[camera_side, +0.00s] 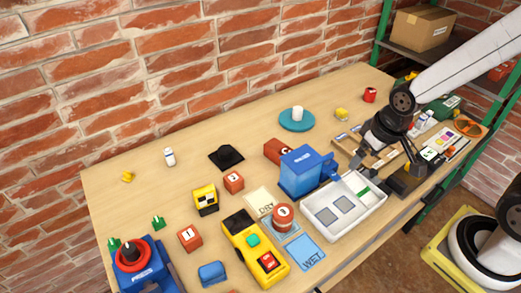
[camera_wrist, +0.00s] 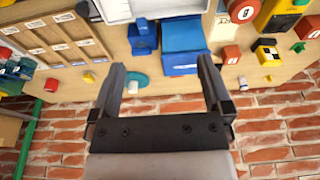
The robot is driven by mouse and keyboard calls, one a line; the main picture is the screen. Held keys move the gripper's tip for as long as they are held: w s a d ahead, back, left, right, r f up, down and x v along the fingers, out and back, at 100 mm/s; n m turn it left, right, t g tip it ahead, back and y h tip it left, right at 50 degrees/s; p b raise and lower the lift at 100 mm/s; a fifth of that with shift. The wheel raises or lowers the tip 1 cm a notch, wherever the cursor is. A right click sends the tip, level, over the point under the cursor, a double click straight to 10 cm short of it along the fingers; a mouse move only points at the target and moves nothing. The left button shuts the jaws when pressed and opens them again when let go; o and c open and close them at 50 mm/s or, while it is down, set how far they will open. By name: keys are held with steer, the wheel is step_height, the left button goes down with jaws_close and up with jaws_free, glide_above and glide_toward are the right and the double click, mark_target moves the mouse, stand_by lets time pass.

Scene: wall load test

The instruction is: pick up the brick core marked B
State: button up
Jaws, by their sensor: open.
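Several red brick cores with white labels stand on the table. In the side view one is near the middle (camera_side: 234,182), one farther left (camera_side: 190,238), one behind the blue machine (camera_side: 277,151), and a round one (camera_side: 283,217) by the WET and DRY cards. Another red piece (camera_side: 268,261) sits on the yellow device. I cannot surely read which is marked B. My gripper (camera_wrist: 161,66) is open and empty in the wrist view, its fingers wide apart. In the side view it is at the right, above the wooden divided tray (camera_side: 345,145), away from these cores.
The blue machine (camera_side: 301,172) and white tray (camera_side: 322,216) stand between my gripper and most cores. A teal plate (camera_side: 294,125) with a white cup (camera_side: 297,114) is behind. A brick wall (camera_side: 150,70) runs along the back. The back left table is mostly clear.

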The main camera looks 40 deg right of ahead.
steer(key=m+g+y, duration=0.3)
steer(key=m+y, duration=0.8)
steer(key=m, duration=0.5)
glide_above(291, 211)
steer(key=s+d, duration=0.5)
steer(key=s, duration=0.1)
step_height(291, 211, down, 11)
steer(key=w+f+m+t, duration=0.1)
steer(key=m+t, duration=0.1)
steer(key=w+f+m+t+y, duration=0.1)
steer(key=w+f+m+t, duration=0.1)
steer(key=m, duration=0.1)
steer(key=shift+w+a+f+y, duration=0.15)
steer(key=shift+w+f+y, duration=0.1)
steer(key=shift+y, duration=0.05)
steer(key=shift+w+d+f+m+t, duration=0.2)
steer(key=shift+w+f+m+t, duration=0.2)
steer(key=shift+m+t, duration=0.1)
steer(key=shift+a, duration=0.1)
